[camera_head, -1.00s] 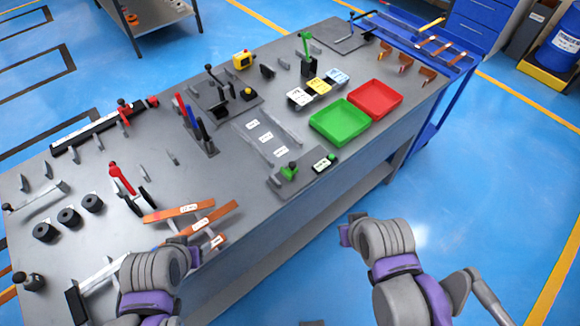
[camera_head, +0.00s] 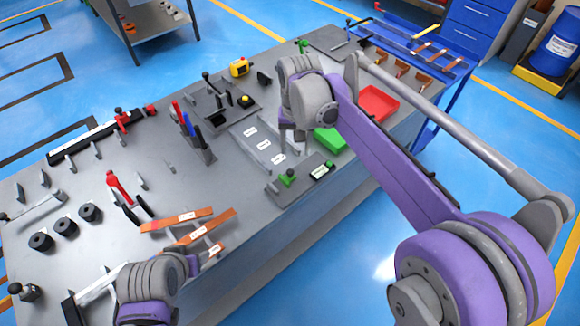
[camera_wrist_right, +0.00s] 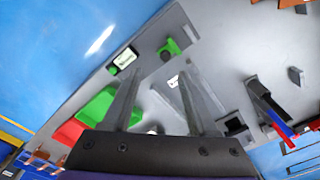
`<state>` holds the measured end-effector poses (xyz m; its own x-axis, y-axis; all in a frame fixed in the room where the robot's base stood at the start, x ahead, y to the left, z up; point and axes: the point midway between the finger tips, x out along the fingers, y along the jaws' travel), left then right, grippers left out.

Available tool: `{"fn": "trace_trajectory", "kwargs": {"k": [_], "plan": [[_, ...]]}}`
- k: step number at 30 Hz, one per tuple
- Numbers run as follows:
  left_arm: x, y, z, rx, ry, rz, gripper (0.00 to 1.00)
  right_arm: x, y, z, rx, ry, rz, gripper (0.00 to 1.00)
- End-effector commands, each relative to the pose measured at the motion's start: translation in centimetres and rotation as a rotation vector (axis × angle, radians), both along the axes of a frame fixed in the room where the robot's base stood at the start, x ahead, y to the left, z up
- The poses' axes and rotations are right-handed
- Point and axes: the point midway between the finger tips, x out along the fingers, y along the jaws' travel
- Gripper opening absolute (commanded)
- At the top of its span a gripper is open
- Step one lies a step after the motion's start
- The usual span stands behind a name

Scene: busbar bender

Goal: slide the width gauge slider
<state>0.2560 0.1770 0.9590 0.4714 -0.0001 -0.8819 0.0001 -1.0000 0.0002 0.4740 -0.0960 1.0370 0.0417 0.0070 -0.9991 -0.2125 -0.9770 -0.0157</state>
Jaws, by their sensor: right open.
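A dark flat gauge plate (camera_head: 302,184) lies near the bench's front edge. It carries a green block (camera_head: 288,180) with a dark knob and a black box with a white label (camera_head: 320,172) and green end. I cannot tell which part is the slider. My right gripper (camera_head: 291,150) points down above the bench behind this plate, partly hidden by its own wrist. In the right wrist view its fingers (camera_wrist_right: 160,72) are apart and empty, with the green block (camera_wrist_right: 170,47) beyond the tips. My left gripper (camera_head: 190,265) is low at the bench's front left, its fingers mostly hidden.
Labelled strips (camera_head: 264,146) lie behind the gauge plate. A green tray (camera_head: 330,140) and a red tray (camera_head: 378,103) stand to the right, partly covered by my right arm. Copper bars (camera_head: 190,228) lie near my left gripper. A black rail (camera_head: 85,140) lies at the far left.

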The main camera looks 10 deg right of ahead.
Motion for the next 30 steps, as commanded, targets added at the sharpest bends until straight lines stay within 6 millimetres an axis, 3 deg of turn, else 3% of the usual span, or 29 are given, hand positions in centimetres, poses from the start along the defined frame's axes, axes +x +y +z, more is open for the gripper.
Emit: {"fn": "trace_trajectory", "kwargs": {"k": [3, 8, 21, 30], "plan": [[0.0, 0.0, 0.0, 0.0, 0.0, 0.0, 0.61, 1.5, 0.9, -0.4, -0.005, 0.032, -0.014, 0.59], [0.0, 0.0, 0.0, 0.0, 0.0, 0.0, 0.61, 1.9, 1.2, -1.0, -0.008, 0.044, -0.022, 0.59], [-0.2, 0.0, -0.6, 0.0, 0.004, 0.0, 0.61, 1.9, 1.1, -8.6, -0.007, 0.043, -0.021, 0.59], [-0.3, 0.0, -0.7, 0.0, 0.005, 0.0, 0.61, 1.9, 1.1, -11.2, -0.007, 0.043, -0.021, 0.59]]}}
